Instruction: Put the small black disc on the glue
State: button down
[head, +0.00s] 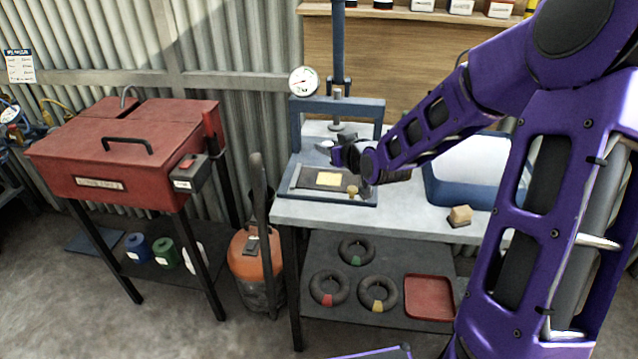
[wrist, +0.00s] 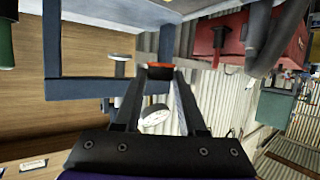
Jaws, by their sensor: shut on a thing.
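My gripper (head: 345,152) hangs above the blue press base (head: 372,196), a little above and to the right of the yellow patch. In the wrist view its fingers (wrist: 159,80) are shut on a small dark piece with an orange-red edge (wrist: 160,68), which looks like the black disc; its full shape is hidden. The yellow patch, apparently the glue (head: 328,179), lies on a dark flat sheet (head: 308,178) on the press base. Nothing covers the glue. The held piece is too small to make out in the head view.
The press frame (head: 337,104) with its screw and gauge (head: 303,81) stands behind the gripper. A small brass-coloured knob (head: 352,190) is beside the sheet.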

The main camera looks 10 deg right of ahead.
aim_at(333, 183)
jog(key=shift+w+d+r, duration=0.2)
jog(key=shift+d+r, duration=0.2)
jog(key=shift+r, duration=0.05)
jog(key=shift+y, duration=0.3)
notch_tip(333, 183, down, 10)
jog(key=b, duration=0.3)
jog(key=shift+w+r, duration=0.1)
jog(key=shift+r, duration=0.05)
jog(key=shift+f+b, duration=0.2)
jog(key=shift+b, duration=0.15)
jog(key=shift+c, duration=2.4)
grip_release()
jog(key=shift+r, duration=0.1)
jog(key=shift+r, duration=0.15)
jog(key=shift+s+d+r+p, duration=0.1)
jog(key=shift+s+p, duration=0.1)
jog(key=shift+p, duration=0.1)
jog(key=p+v, duration=0.2)
jog(key=v, duration=0.9)
jog(key=shift+s+r+p, duration=0.15)
jog(key=shift+s+p, duration=0.15)
jog(key=shift+p, duration=0.05)
